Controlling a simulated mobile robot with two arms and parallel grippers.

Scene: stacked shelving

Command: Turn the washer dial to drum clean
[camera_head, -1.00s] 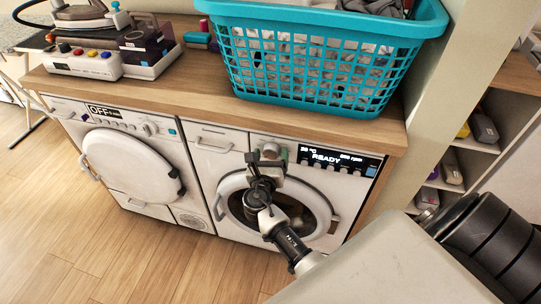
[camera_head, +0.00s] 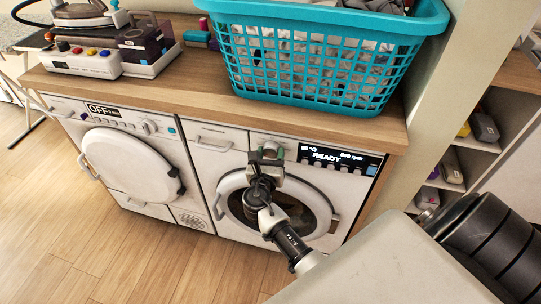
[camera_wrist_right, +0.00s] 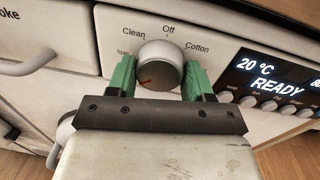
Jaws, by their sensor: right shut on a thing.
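The washer (camera_head: 213,160) is the right-hand white front-loader under the wooden counter. Its round dial (camera_wrist_right: 158,66) has a grey face and a white rim. In the right wrist view, "Clean" stands at its upper left, "Off" above it, "Cotton" at its upper right, and a partly hidden label at its left. A red mark on the dial points to the lower left. My right gripper (camera_head: 267,156) is shut on the dial, with a green finger pad on each side of it (camera_wrist_right: 159,80). The display (camera_head: 340,158) reads "READY". My left gripper is out of view.
A second white machine (camera_head: 130,165) with an "OFF" display stands to the left. A teal laundry basket (camera_head: 300,95) stands on the counter (camera_head: 160,95), close above the dial. The wood floor in front is clear. Shelves (camera_head: 480,155) stand at the right.

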